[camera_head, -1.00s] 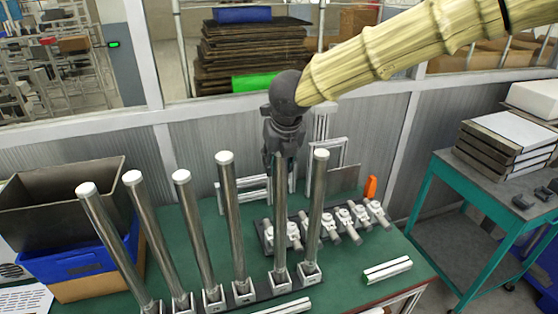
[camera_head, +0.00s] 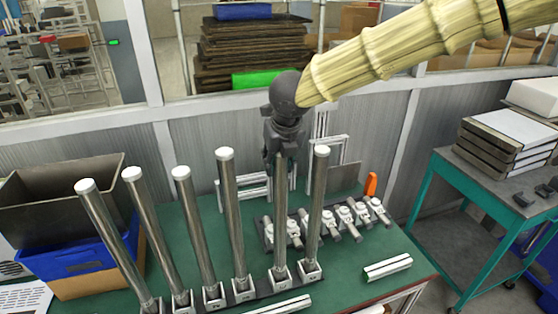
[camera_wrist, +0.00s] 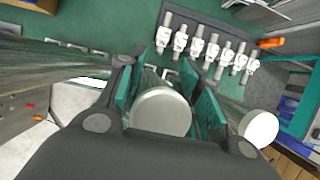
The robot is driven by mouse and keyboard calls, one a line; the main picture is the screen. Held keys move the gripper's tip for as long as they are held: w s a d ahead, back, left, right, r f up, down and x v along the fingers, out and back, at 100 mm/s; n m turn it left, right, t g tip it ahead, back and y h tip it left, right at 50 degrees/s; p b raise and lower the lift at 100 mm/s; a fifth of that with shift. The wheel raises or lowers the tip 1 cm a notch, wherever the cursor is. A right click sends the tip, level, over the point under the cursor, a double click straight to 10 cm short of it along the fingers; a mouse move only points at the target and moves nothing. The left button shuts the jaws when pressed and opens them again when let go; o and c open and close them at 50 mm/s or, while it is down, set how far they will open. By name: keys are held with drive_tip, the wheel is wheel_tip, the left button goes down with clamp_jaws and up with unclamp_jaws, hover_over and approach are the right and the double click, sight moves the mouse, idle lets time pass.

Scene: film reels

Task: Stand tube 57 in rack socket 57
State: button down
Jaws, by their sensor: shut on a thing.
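My gripper (camera_head: 281,158) is shut on a tall metal tube (camera_head: 281,215), near its top. In the wrist view the tube's white round cap (camera_wrist: 162,112) sits between the two green-padded fingers. The held tube stands nearly upright, and its lower end is at a white socket (camera_head: 281,281) of the rack (camera_head: 262,291), second from the right. I cannot tell from here how deep it sits. The socket labels are too small to read, so the tube's number is not certain.
Several other capped tubes stand in the rack: a close one (camera_head: 317,215) on the right, others (camera_head: 231,215) leaning on the left. White-clamped fittings (camera_head: 345,216) lie behind. A blue bin (camera_head: 75,262) is at left; a white-edged bar (camera_head: 387,268) lies at right.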

drive_tip(key=c, duration=1.3)
unclamp_jaws()
drive_tip(key=shift+f, duration=0.1)
drive_tip(key=shift+p+v, duration=3.05)
drive_tip(key=shift+v, duration=2.5)
